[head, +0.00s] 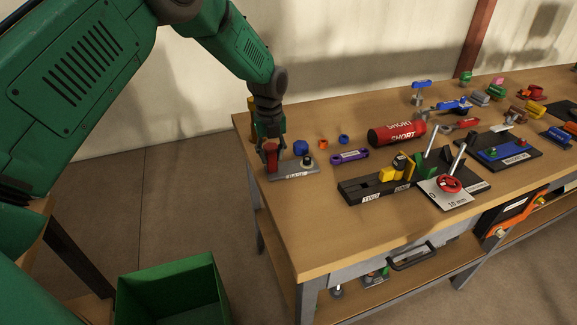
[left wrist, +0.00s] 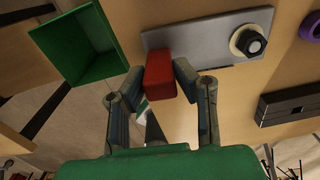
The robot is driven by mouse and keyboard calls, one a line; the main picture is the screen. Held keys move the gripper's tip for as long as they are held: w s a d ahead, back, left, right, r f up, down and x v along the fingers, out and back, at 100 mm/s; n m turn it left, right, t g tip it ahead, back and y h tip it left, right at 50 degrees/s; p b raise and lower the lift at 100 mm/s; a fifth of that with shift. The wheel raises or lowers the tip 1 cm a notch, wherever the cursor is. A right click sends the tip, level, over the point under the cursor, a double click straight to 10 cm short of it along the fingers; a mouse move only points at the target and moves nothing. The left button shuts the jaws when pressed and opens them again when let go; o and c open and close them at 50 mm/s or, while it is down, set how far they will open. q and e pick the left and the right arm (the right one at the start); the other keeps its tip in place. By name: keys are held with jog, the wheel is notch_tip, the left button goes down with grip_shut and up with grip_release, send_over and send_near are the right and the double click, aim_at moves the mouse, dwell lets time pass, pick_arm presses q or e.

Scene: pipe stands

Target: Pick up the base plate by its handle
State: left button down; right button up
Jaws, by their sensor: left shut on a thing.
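The base plate (head: 291,168) is a flat grey plate at the left end of the workbench, with a label on its front edge. A red handle (head: 271,157) stands at its left end, and a dark knob on a pale ring (head: 307,161) sits at its right end. My left gripper (head: 270,150) comes down from above and is shut on the red handle. In the left wrist view, its two fingers (left wrist: 162,76) flank the red handle (left wrist: 160,74), with the plate (left wrist: 205,40) beyond. The plate appears to lie on the bench. My right gripper is not in view.
A green bin (head: 172,290) is on the floor. The bench's front left is clear.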

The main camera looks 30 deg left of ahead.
pick_arm(q)
jog(key=shift+r, duration=0.1)
jog(key=shift+r+p, duration=0.65)
jog(key=shift+p, duration=0.05)
jog(key=shift+r+p, duration=0.45)
jog(key=shift+r, duration=0.1)
jog(key=shift+r+p, duration=1.75)
jog(key=shift+r, duration=0.5)
jog(key=shift+f, duration=0.1)
